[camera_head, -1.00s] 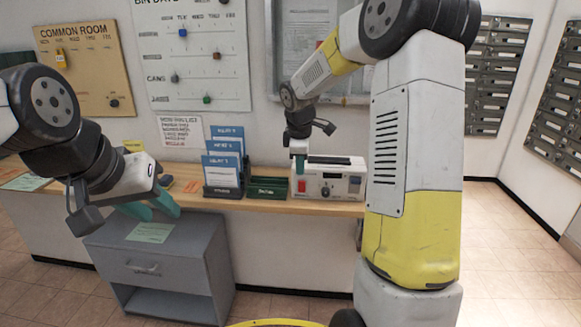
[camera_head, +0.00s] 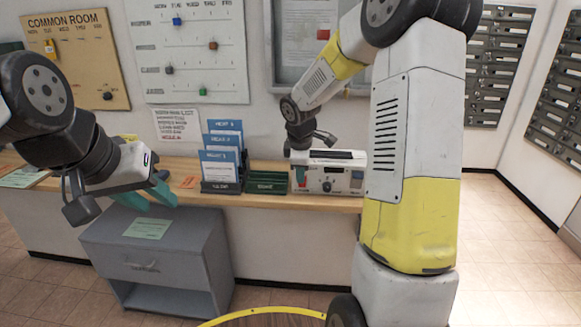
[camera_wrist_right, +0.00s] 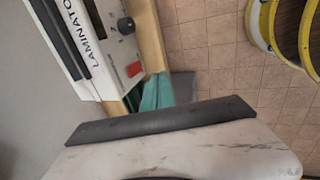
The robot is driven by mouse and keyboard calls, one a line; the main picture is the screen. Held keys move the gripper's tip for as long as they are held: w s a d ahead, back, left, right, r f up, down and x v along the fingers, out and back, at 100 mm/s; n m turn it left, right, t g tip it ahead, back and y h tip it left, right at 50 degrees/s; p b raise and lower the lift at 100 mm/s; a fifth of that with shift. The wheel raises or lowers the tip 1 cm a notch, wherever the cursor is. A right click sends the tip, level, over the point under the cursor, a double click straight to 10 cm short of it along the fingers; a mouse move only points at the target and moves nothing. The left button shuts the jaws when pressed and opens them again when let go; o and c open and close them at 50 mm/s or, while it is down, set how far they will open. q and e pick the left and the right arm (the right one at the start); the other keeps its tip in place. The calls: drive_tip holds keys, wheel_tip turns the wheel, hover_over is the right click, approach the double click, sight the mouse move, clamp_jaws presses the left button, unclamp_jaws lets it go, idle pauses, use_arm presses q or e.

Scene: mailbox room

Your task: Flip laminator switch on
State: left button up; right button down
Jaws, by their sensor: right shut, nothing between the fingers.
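The white laminator (camera_head: 345,180) stands on the wooden shelf, with a dark slot on top, a dial and a small display on its front. Its red switch (camera_wrist_right: 134,69) shows in the right wrist view beside the black dial (camera_wrist_right: 126,26). My left gripper (camera_head: 149,195) is open and empty above the grey cabinet.
A green tray (camera_head: 266,183) and a rack of blue-topped leaflets (camera_head: 221,165) stand left of the laminator on the shelf (camera_head: 290,202). The grey cabinet (camera_head: 165,250) is below. Wall boards hang behind, and metal mailboxes (camera_head: 497,70) are at the right.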

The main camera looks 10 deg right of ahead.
sight(300, 187)
drive_tip(key=w+f, duration=0.1)
drive_tip(key=f, duration=0.1)
drive_tip(key=w+d+f, duration=0.1)
drive_tip(key=w+f, duration=0.3)
drive_tip(key=shift+d+f, duration=0.2)
drive_tip(key=shift+w+d, duration=0.1)
drive_tip(key=shift+w, duration=0.25)
drive_tip(key=shift+w+f, duration=0.2)
drive_tip(key=shift+w, duration=0.05)
drive_tip(key=shift+d, duration=0.1)
drive_tip(key=shift+r, duration=0.1)
